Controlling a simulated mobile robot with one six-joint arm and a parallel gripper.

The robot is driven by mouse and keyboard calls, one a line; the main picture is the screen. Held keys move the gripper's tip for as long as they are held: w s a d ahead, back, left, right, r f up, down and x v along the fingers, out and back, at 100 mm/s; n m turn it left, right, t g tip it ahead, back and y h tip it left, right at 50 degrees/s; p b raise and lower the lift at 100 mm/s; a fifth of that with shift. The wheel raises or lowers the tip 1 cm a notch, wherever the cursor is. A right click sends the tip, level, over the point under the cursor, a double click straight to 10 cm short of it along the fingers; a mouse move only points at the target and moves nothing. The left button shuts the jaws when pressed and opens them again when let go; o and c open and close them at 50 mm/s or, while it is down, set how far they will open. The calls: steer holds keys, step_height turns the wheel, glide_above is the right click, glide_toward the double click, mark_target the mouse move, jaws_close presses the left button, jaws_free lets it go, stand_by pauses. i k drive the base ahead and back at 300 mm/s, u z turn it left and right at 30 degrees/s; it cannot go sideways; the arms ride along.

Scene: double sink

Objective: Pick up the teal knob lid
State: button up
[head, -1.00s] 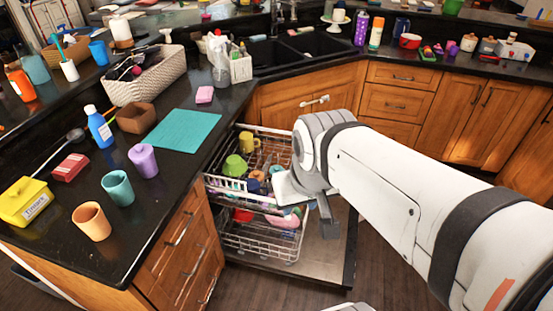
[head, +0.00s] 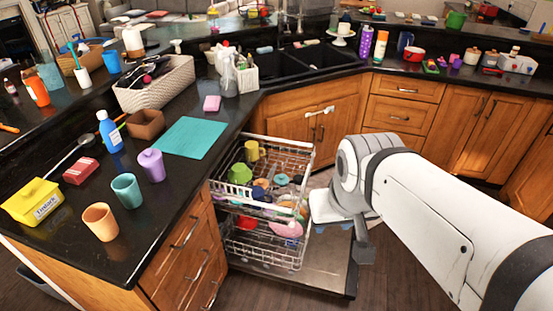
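A small teal piece (head: 281,179) lies among dishes in the upper dishwasher rack (head: 290,146). It may be the teal knob lid, but it is too small and crowded to see a knob. My gripper (head: 345,232) is just right of the racks, over the lowered dishwasher door (head: 325,272). It is apart from the teal piece. My wrist hides part of the gripper, so its opening and anything between its fingers cannot be made out.
The upper rack also holds a yellow mug (head: 251,150) and a green bowl (head: 240,173). The lower rack (head: 265,262) holds a pink item (head: 286,229). A teal mat (head: 192,138) and a teal cup (head: 127,190) are on the left counter. Floor is clear at front right.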

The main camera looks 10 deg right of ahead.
mark_target(281, 179)
steer(key=u, duration=0.05)
steer(key=i, duration=1)
steer(key=z, duration=0.05)
